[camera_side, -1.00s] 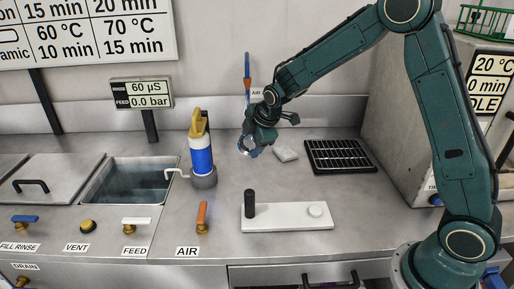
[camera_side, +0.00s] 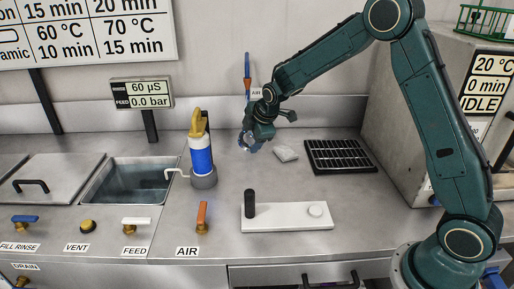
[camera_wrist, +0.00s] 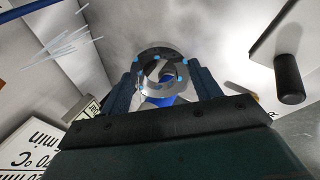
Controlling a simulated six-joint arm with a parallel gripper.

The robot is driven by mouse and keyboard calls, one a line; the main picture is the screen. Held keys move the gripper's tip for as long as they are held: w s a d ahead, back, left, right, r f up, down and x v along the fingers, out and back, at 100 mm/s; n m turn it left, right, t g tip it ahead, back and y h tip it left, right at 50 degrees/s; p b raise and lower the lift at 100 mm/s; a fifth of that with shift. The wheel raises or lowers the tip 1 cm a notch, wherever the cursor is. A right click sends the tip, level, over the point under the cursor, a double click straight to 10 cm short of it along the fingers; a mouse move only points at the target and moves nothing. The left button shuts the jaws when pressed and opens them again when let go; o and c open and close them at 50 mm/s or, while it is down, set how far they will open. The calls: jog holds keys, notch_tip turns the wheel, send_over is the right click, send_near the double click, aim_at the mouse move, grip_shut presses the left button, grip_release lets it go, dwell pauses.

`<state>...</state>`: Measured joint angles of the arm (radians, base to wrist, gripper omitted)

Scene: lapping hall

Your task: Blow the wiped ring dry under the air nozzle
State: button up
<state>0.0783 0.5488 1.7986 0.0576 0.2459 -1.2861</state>
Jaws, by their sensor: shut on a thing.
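My gripper (camera_side: 252,140) is shut on a metal ring (camera_wrist: 180,85), held between the fingers above the back of the bench. In the wrist view, my gripper (camera_wrist: 163,80) holds the ring by its sides, and several blue spots, perhaps drops, show on it. In the side view the ring (camera_side: 246,143) is small and partly hidden. The air nozzle (camera_side: 247,68), blue and orange, hangs at the back wall just above my gripper. Pale streaks (camera_wrist: 62,43) show at the upper left of the wrist view. The orange-handled AIR valve (camera_side: 202,215) stands at the front.
A white crumpled cloth (camera_side: 286,153) and black rack (camera_side: 340,155) lie right of my gripper. A blue and yellow bottle (camera_side: 201,160) stands left, beside an open basin (camera_side: 130,182). A white plate (camera_side: 285,222) with a black post lies in front.

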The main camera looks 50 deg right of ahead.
jog(key=w+d+f, duration=0.1)
jog(key=w+d, duration=0.7)
jog(key=shift+w+d+f, duration=0.25)
jog(key=shift+d+f, duration=0.05)
jog(key=shift+f, duration=0.1)
dwell(0.7)
dwell(4.9)
jog(key=s+a, duration=0.8)
jog(key=shift+s+a, duration=0.2)
jog(key=shift+a, duration=0.05)
dwell(0.9)
